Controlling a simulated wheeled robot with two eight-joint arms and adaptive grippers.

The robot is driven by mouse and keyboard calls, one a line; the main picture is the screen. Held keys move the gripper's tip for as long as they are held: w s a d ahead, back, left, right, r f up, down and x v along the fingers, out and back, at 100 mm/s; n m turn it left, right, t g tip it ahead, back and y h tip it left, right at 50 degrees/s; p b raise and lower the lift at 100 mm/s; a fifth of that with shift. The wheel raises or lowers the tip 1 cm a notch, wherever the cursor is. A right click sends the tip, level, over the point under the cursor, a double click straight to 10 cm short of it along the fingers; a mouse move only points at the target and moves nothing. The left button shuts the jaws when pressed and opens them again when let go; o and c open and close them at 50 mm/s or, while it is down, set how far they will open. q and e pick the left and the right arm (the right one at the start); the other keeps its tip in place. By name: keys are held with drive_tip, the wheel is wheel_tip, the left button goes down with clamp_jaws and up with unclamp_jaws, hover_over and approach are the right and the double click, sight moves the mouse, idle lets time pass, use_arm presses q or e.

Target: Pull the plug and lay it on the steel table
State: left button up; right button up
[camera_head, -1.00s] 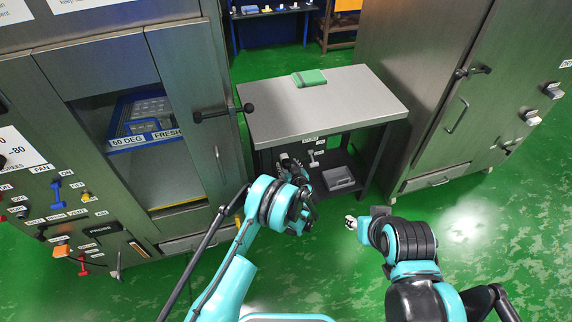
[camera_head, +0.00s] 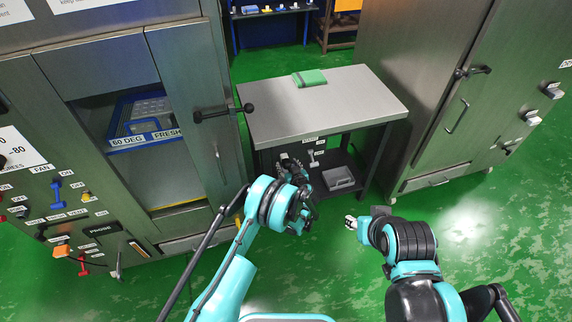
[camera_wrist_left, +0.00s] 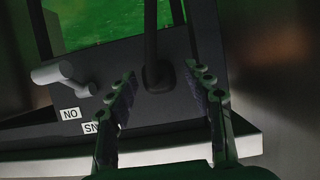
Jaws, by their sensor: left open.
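The steel table (camera_head: 335,112) stands in the middle of the head view. Its dark front panel (camera_wrist_left: 110,60) fills much of the left wrist view, which looks upside down. A black plug (camera_wrist_left: 158,76) with a dark cord sits against this panel. I cannot make out the plug in the head view. My left gripper (camera_head: 291,162) is in front of the table's panel, below the top. In the left wrist view its open fingers (camera_wrist_left: 162,84) lie either side of the plug, with gaps visible. My right gripper (camera_head: 350,223) hangs over the floor; its jaw state is unclear.
A lever switch (camera_wrist_left: 62,73) with labels is beside the plug. A green folded item (camera_head: 309,77) lies at the table's back; the rest of the top is clear. A grey tray (camera_head: 339,178) is on the lower shelf. Steel cabinets flank the table; a black-knobbed handle (camera_head: 225,112) juts near its left edge.

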use_arm(q)
clamp_jaws()
drive_tip(key=s+d, duration=0.2)
drive_tip(key=s, duration=0.3)
drive_tip(key=shift+s, duration=0.35)
idle(0.9)
drive_tip(key=shift+a, duration=0.1)
idle(0.3)
